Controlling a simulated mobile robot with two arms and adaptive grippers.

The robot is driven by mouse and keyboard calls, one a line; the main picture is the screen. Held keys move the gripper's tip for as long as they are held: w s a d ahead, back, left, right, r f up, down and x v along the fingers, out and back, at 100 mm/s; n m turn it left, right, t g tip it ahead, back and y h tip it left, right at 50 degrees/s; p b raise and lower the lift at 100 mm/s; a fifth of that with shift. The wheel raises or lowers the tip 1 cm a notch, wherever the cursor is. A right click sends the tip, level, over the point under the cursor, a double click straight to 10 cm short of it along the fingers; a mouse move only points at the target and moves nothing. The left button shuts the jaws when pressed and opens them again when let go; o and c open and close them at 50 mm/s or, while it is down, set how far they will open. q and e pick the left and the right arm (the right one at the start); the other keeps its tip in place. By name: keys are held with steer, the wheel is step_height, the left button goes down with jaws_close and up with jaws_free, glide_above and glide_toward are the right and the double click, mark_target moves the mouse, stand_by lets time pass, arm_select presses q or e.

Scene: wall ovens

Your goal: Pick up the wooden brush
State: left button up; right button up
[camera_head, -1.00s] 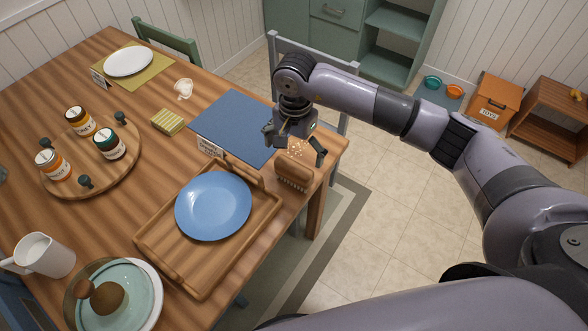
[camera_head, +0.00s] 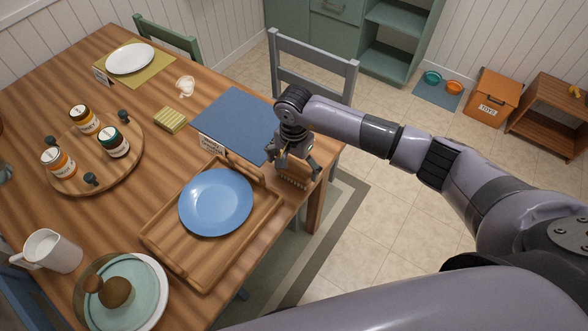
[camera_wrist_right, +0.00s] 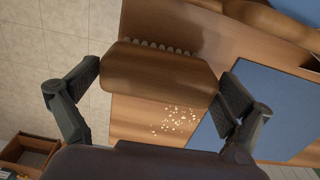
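The wooden brush (camera_wrist_right: 160,72) has a brown wooden back and a row of pale bristles. In the head view its bristles (camera_head: 292,181) show at the table's right edge, beside the wooden tray; the gripper hides much of the rest. My right gripper (camera_head: 296,168) is low over the brush. My left gripper is in neither view.
The wooden tray (camera_head: 166,238) with a blue plate (camera_head: 215,202) lies left of the brush. A blue placemat (camera_head: 237,122) lies behind. Pale crumbs (camera_wrist_right: 175,120) lie on the table near the brush. A grey chair (camera_head: 313,72) stands at the table's far right side.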

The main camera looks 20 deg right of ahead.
mark_target(294, 163)
steer(key=c, duration=0.8)
steer(key=shift+r, duration=0.1)
step_height(294, 163, up, 20)
steer(key=b, duration=0.3)
steer(key=shift+b, duration=0.35)
steer(key=o, duration=0.7)
steer(key=c, duration=0.5)
